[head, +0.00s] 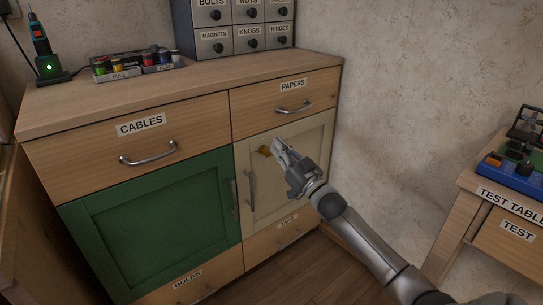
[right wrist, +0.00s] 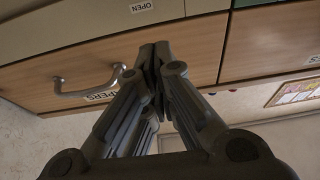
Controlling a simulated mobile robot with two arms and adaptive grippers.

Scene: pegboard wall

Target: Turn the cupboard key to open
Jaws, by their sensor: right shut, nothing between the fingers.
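The cream cupboard door (head: 291,179) is closed below the PAPERS drawer, with a vertical handle (head: 251,192) on its left side. A small brass-coloured piece (head: 264,150), seemingly the key or its lock, shows at the door's upper left. My right gripper (head: 279,147) is just right of it, in front of the door, with its fingers shut and empty. I cannot tell whether it touches the brass piece. In the right wrist view the fingertips (right wrist: 154,52) are together, near an OPEN label (right wrist: 141,6); the key is not visible there. My left gripper is not in view.
The PAPERS drawer (head: 316,99) is shut; its handle also shows in the right wrist view (right wrist: 88,84). A green door (head: 150,235) and the CABLES drawer (head: 75,150) are shut at left. A test table (head: 465,183) stands at right.

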